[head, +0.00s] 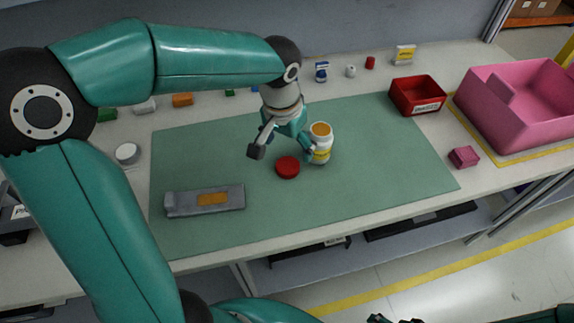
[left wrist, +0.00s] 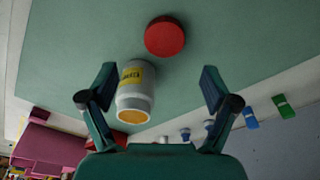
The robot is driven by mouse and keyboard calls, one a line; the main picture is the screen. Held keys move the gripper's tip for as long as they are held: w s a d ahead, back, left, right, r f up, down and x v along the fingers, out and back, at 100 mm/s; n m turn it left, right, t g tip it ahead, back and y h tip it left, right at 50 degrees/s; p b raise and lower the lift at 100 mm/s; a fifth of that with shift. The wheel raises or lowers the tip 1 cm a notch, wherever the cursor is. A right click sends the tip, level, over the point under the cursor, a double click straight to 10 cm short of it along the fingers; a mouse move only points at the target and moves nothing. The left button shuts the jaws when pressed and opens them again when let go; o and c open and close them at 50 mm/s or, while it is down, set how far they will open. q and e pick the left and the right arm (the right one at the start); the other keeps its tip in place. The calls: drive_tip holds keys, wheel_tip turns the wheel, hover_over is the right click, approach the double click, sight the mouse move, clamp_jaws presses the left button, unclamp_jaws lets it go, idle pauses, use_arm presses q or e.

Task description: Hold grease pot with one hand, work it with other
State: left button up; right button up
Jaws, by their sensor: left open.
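The grease pot (head: 321,150) is a white jar with a yellow label, standing upright without a lid on the green mat; orange grease shows in its mouth. A round red lid (head: 288,167) lies flat on the mat beside it. My left gripper (head: 283,152) is open, pointing down over the mat beside the pot. In the left wrist view the pot (left wrist: 133,96) shows between the spread fingers, nearer the left one, and the red lid (left wrist: 165,36) shows beyond the fingertips. Dark parts at the bottom edge of the head view may be my right gripper; its jaws are cut off.
A grey part with an orange patch (head: 213,199) lies on the green mat (head: 400,170). A red bin (head: 417,97), a pink bin (head: 520,105) and a small pink block (head: 464,157) are at the right. Several small items line the back. The mat's right half is clear.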

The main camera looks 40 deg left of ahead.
sight(288, 165)
use_arm(q)
drive_tip(key=shift+w+f, duration=0.2)
drive_tip(key=shift+f, duration=0.9)
drive_tip(key=f, duration=0.4)
drive_tip(key=shift+w+a+f, duration=0.1)
drive_tip(key=shift+a+f, duration=0.1)
drive_tip(key=shift+a, duration=0.15)
drive_tip(key=shift+w+f, duration=0.1)
drive_tip(key=shift+f, duration=0.25)
drive_tip(key=c, duration=0.8)
